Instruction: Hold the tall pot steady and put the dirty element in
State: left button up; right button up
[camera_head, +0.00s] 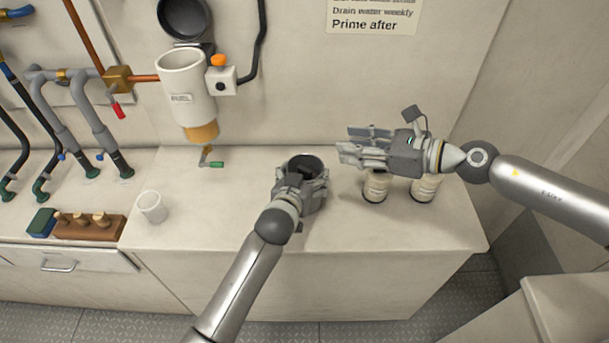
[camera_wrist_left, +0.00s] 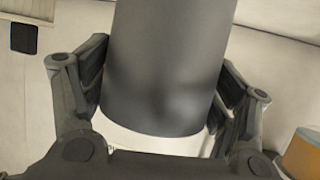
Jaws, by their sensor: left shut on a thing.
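The tall pot (camera_head: 306,162) is a dark grey cylinder with an open top, upright on the white counter. My left gripper (camera_head: 301,183) is shut on it, one finger on each side. In the left wrist view the pot (camera_wrist_left: 170,65) fills the space between the fingers (camera_wrist_left: 165,95), with a white part at its lower end. My right gripper (camera_head: 350,143) is above the counter, right of the pot and higher than its rim; its fingers are apart with nothing visible between them. I cannot identify a dirty element; the pot's inside looks dark.
Two pale labelled canisters (camera_head: 376,186) (camera_head: 425,187) stand below the right gripper. A white cup (camera_head: 152,207) and a brown wooden block with pegs (camera_head: 90,227) are at left. A white filter housing (camera_head: 187,88) hangs on the wall. The counter's right end is clear.

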pick_arm(q)
jog(key=o, duration=1.1)
